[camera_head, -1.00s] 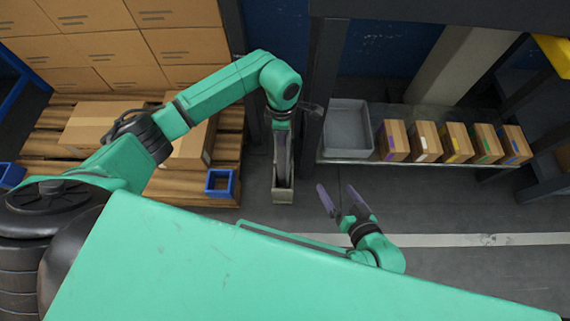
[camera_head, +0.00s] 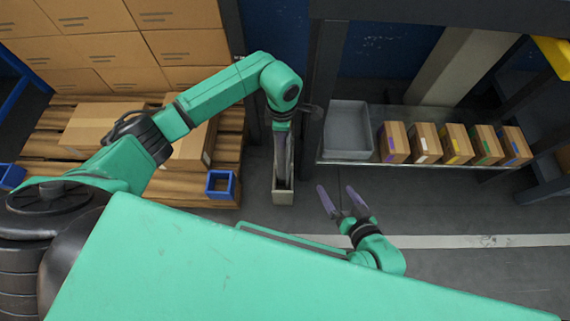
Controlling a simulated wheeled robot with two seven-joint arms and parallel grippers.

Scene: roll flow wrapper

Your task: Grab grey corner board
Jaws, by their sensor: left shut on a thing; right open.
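My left gripper (camera_head: 281,132) hangs pointing down at the center of the head view, beside the dark shelf post. It is shut on the grey corner board (camera_head: 284,158), a narrow upright strip below the fingers. The board's lower end is in or just above a small light-grey open holder (camera_head: 283,196) on the floor; I cannot tell which. The fingertips and the board's upper part are hard to make out against the dark wrist. My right gripper (camera_head: 343,193) is open and empty, low over the floor, right of the holder.
A blue open bin (camera_head: 221,184) sits on the wooden pallet's edge (camera_head: 190,190). Cartons (camera_head: 100,125) stand on the pallet. On the right, a low shelf (camera_head: 350,163) bears a grey tray (camera_head: 347,152) and several small boxes (camera_head: 425,143). Floor beyond my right gripper is clear.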

